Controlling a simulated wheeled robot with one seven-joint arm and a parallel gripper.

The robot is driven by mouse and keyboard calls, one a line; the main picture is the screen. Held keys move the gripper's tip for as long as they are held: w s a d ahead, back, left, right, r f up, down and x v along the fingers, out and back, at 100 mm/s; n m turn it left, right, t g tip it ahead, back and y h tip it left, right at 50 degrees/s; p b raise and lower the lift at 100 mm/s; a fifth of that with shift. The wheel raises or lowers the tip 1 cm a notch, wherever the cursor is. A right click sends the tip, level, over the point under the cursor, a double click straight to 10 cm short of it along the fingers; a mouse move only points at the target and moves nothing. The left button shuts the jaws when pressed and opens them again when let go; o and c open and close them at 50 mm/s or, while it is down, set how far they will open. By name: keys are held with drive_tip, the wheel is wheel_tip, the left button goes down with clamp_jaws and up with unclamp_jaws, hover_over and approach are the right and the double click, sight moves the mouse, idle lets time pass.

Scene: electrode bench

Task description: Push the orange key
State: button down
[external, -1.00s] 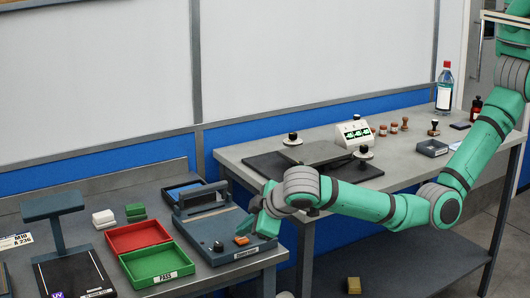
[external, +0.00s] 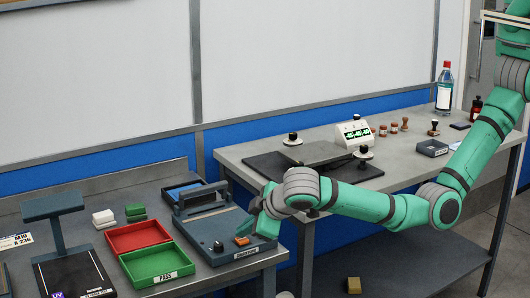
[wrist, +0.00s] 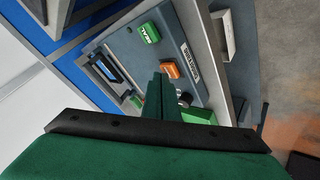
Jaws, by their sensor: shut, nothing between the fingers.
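The orange key (external: 241,241) sits on the front part of a dark grey device (external: 210,251), beside a dark round knob (external: 218,246). In the wrist view the orange key (wrist: 170,69) shows on the device panel, just beyond my fingertips and a little to their right. My gripper (external: 252,233) is at the device's right edge, close to the key in the external view. In the wrist view my gripper (wrist: 160,82) is shut with nothing in it. I cannot tell whether the fingertips touch the panel. A green key (wrist: 148,33) is also on the panel.
Left of the device stand a red tray (external: 137,236) and a green tray (external: 157,266). A handle (external: 199,195) rises at the device's back. A second bench (external: 235,153) stands to the right, with a gap between the benches.

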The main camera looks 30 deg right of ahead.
sight(246, 238)
drive_tip(key=shift+r, duration=0.6)
drive_tip(key=shift+r, duration=3)
drive_tip(key=shift+w, duration=0.1)
